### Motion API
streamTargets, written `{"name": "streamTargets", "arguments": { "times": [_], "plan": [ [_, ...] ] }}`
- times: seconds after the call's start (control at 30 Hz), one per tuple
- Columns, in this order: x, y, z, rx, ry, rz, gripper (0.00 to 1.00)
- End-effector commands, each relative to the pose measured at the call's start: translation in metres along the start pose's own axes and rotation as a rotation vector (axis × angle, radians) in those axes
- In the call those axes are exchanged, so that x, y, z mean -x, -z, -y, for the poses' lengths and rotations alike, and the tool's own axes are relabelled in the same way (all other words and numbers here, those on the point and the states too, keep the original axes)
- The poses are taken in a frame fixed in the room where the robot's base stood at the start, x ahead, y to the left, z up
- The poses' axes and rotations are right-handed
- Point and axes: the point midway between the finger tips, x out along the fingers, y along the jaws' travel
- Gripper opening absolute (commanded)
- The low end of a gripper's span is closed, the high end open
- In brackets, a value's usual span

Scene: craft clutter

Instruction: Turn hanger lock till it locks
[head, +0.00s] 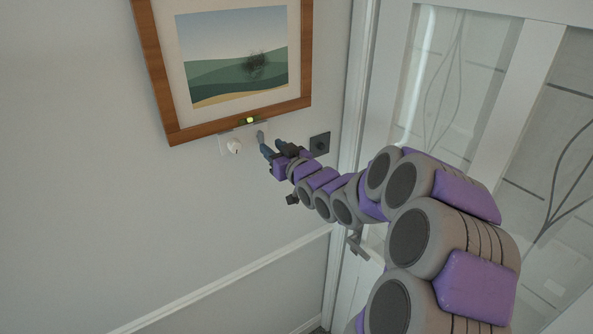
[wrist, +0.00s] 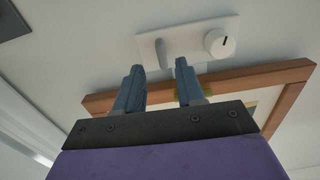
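A white wall plate (wrist: 186,36) sits just below the framed picture. It carries a grey lever (wrist: 161,53) and a round white knob (wrist: 219,42) with a dark mark. The knob (head: 234,146) and lever (head: 261,137) also show in the head view. I cannot tell for sure which of them is the hanger lock. My gripper (head: 271,148) points at the wall near the lever. In the wrist view my gripper (wrist: 159,66) is open and empty. The lever shows beyond the gap between its fingertips; contact is not visible.
A wood-framed picture (head: 155,68) hangs above the plate, with a small green-yellow level (head: 250,120) at its lower edge. A dark square wall fitting (head: 320,143) is right of my gripper. A white door with glass panes (head: 456,75) stands right. The wall at left is clear.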

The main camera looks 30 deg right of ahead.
Motion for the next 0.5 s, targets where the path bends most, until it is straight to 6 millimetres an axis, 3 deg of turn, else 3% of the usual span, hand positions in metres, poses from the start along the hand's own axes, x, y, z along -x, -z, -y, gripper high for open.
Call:
{"name": "streamTargets", "arguments": {
  "times": [0.2,0.5],
  "plan": [
    [0.044,-0.002,-0.002,0.0,-0.004,0.001,0.38],
    [0.094,-0.003,-0.002,0.0,-0.003,0.002,0.38]
  ]
}}
